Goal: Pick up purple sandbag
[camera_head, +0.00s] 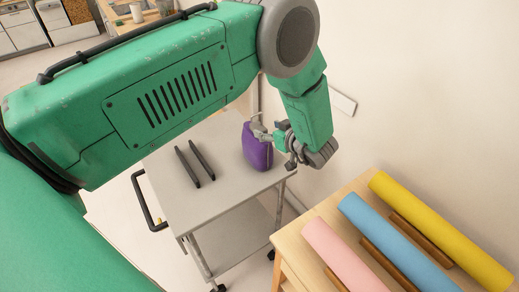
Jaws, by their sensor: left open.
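The purple sandbag (257,150) stands upright near the right edge of the grey cart's top (228,188). My left arm comes in from the left across the upper part of the view and bends down on the right. My left gripper (268,133) is open at the upper right side of the sandbag, with its fingers close to the bag's top. I cannot tell whether they touch it. The gripper covers a small part of the bag's upper right side. My right gripper is not in view.
Two black bars (194,164) are on the cart, left of the sandbag. A black handle (145,203) juts from the cart's left side. A wooden table at lower right bears yellow (440,231), blue (392,245) and pink (340,257) rolls. A wall stands behind.

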